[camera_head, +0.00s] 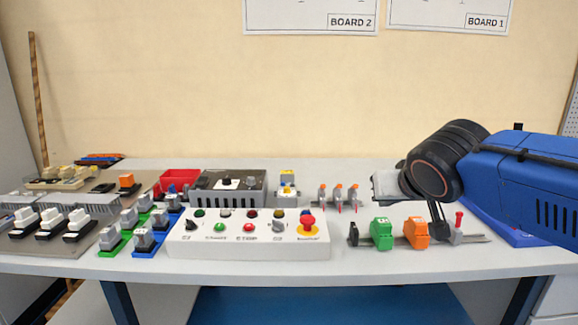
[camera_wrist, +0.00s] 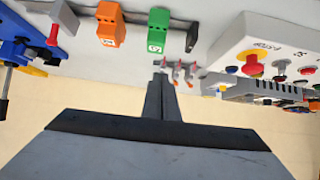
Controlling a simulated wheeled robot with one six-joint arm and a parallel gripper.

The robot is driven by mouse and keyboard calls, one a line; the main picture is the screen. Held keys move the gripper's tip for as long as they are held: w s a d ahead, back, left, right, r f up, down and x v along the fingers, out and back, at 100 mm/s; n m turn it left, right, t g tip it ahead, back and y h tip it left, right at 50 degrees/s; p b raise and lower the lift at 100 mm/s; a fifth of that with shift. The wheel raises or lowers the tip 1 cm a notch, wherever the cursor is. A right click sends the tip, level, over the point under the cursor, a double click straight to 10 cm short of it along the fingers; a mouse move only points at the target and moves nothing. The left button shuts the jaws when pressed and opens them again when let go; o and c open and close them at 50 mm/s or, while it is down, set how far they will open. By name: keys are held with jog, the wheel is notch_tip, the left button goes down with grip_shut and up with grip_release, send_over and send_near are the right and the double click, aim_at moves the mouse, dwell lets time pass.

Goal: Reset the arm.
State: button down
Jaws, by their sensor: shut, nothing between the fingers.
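My gripper (camera_head: 441,228) reaches in from the right on my blue arm in the head view, over the right part of the table. Its fingers point down, close beside the orange block (camera_head: 416,233) and the small grey piece with a red pin (camera_head: 457,228). In the wrist view my gripper (camera_wrist: 160,84) is shut and empty, its two dark fingers together. I cannot tell whether the fingertips touch anything. The green block (camera_head: 381,233) stands left of the orange one on the same rail; both also show at the top of the wrist view.
A white control box (camera_head: 250,245) with coloured buttons and a red emergency stop (camera_head: 308,222) stands mid-table. Several orange-handled switches (camera_head: 338,196) stand behind. A red bin (camera_head: 178,180) and grey unit (camera_head: 228,188) are further left. Right of the rail is a blue item (camera_head: 510,230).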

jog(key=s+d+f+g, duration=0.2)
jog(key=s+d+f, duration=0.1)
jog(key=s+f, duration=0.6)
jog(key=s+d+f+g, duration=0.3)
jog(key=s+d+f, duration=0.1)
jog(key=s+f, duration=0.6)
jog(key=shift+d, duration=0.2)
